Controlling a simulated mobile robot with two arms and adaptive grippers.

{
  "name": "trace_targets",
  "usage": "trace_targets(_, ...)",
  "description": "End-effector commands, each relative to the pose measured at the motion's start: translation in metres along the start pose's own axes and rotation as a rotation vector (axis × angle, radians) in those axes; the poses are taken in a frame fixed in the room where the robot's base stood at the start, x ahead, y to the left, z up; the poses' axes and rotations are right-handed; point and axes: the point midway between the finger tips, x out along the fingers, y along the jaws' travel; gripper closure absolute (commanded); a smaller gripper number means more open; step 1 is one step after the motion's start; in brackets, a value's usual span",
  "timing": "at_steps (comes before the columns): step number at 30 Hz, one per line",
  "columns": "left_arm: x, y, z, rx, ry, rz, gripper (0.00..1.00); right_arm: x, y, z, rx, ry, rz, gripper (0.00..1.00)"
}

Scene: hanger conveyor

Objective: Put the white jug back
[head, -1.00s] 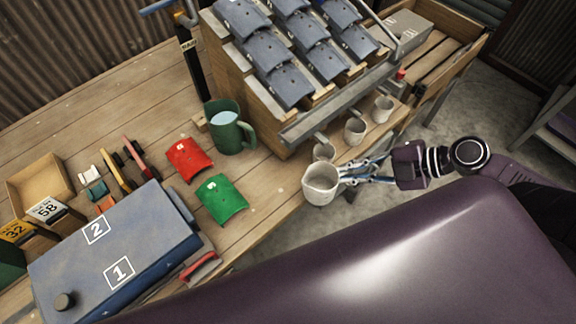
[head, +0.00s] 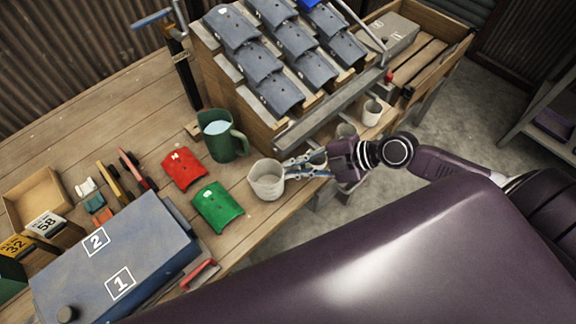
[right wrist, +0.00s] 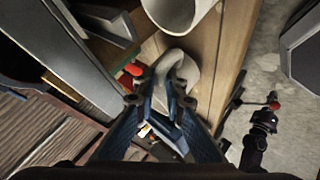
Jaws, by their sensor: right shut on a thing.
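The white jug (head: 266,182) is upright over the front part of the wooden bench, right of the green tile. My right gripper (head: 288,170) reaches in from the right and is shut on the jug's handle. In the right wrist view, the jug (right wrist: 176,12) is at the top, with its handle between the fingertips (right wrist: 167,88). I cannot tell whether the jug's base touches the bench. A green jug (head: 219,148) with pale liquid inside stands behind and left of it. My left gripper is not in view.
A red tile (head: 184,167) and green tile (head: 212,207) lie left of the white jug. A sloped rack of grey tiles (head: 258,62) stands behind, with white cups (head: 372,112) under its front rail. A blue box (head: 120,255) stands at front left.

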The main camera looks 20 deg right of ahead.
Motion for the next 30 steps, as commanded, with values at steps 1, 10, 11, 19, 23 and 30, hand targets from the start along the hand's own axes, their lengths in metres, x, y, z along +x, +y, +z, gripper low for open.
trace_targets(1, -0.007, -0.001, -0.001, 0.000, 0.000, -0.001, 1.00, 0.005, 0.009, -0.007, 0.001, 0.004, 0.006, 1.00)
trace_targets(10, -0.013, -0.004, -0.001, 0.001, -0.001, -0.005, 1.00, 0.022, -0.001, 0.001, -0.001, 0.000, 0.000, 1.00)
trace_targets(11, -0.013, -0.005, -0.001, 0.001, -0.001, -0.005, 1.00, 0.022, -0.001, 0.001, -0.001, 0.000, 0.000, 1.00)
trace_targets(19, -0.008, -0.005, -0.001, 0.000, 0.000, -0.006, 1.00, 0.024, -0.003, 0.003, -0.002, 0.000, 0.000, 1.00)
trace_targets(23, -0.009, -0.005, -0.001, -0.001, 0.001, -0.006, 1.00, 0.023, -0.003, 0.002, -0.001, -0.001, -0.001, 0.78)
trace_targets(30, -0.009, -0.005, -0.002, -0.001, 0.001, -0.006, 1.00, 0.023, -0.003, 0.002, -0.001, -0.001, -0.001, 0.72)
